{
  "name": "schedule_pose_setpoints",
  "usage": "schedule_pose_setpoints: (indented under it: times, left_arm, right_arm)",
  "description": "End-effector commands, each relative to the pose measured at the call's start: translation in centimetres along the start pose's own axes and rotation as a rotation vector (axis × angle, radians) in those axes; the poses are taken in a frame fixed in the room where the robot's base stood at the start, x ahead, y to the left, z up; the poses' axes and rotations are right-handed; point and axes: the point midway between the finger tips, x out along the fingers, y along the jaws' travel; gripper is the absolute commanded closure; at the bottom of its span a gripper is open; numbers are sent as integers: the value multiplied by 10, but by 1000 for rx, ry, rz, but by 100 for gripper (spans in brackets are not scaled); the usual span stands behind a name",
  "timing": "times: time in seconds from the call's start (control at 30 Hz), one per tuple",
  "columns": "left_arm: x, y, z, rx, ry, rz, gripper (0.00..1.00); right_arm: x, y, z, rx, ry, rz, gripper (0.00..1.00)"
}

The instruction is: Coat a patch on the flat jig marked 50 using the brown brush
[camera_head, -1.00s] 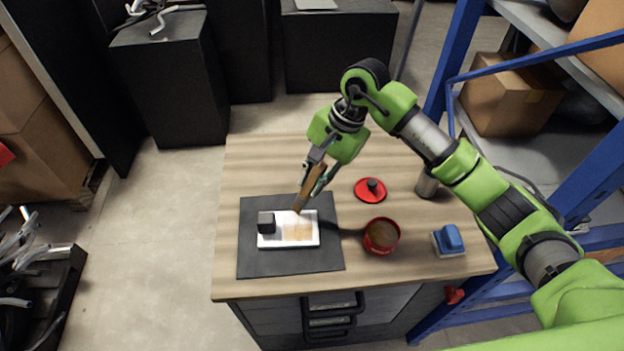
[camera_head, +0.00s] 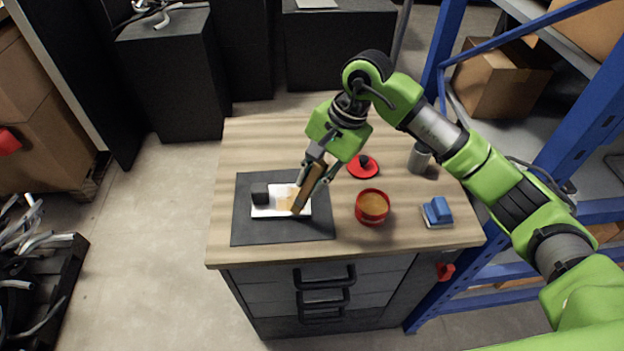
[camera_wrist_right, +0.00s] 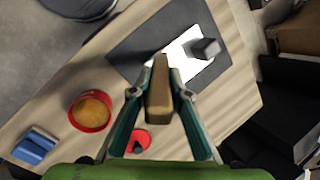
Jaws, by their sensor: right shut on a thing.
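My right gripper (camera_head: 316,172) is shut on the brown brush (camera_head: 306,190), which points down and to the left. In the head view the brush's tip is at the right part of the white flat jig (camera_head: 262,211); whether it touches cannot be told. A tan patch (camera_head: 285,200) shows on the jig beside the brush. A black block (camera_head: 260,193) sits at the jig's left end. The right wrist view shows the brush (camera_wrist_right: 158,92) between the fingers and the jig (camera_wrist_right: 186,62) beyond. The number 50 is not readable. My left gripper is not in view.
The jig lies on a dark mat (camera_head: 270,235) on the wooden table. To the right are a red pot (camera_head: 372,207) with brownish contents, a red lid (camera_head: 363,168), a blue-handled block (camera_head: 438,212) and a grey cylinder (camera_head: 419,158). A blue shelf stands at right.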

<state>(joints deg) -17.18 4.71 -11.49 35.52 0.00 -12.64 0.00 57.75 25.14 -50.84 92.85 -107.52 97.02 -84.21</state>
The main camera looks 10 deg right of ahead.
Motion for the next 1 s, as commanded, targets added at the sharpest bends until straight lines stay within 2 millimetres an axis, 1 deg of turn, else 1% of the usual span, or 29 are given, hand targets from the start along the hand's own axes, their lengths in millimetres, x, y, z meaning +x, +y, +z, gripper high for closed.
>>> schedule_pose_setpoints:
  times: [0.03, 0.07, 0.23, 0.47, 0.6, 0.8, 1.0]
  left_arm:
    - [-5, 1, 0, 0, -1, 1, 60]
    - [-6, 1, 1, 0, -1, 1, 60]
    - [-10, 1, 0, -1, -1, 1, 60]
    - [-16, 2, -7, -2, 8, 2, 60]
    - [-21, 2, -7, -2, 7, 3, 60]
    - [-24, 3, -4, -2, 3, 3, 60]
    - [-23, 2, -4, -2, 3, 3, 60]
  right_arm:
    - [-15, -5, 3, -3, 4, -6, 100]
    - [-22, -6, 4, -3, 5, -6, 100]
    - [-34, -8, 8, 4, 3, -4, 100]
    - [-54, -11, 14, 7, 4, -5, 100]
    - [-66, -13, 17, 9, 6, -6, 100]
    - [-76, -15, 21, 14, 5, -6, 100]
    - [-76, -15, 21, 14, 5, -6, 100]
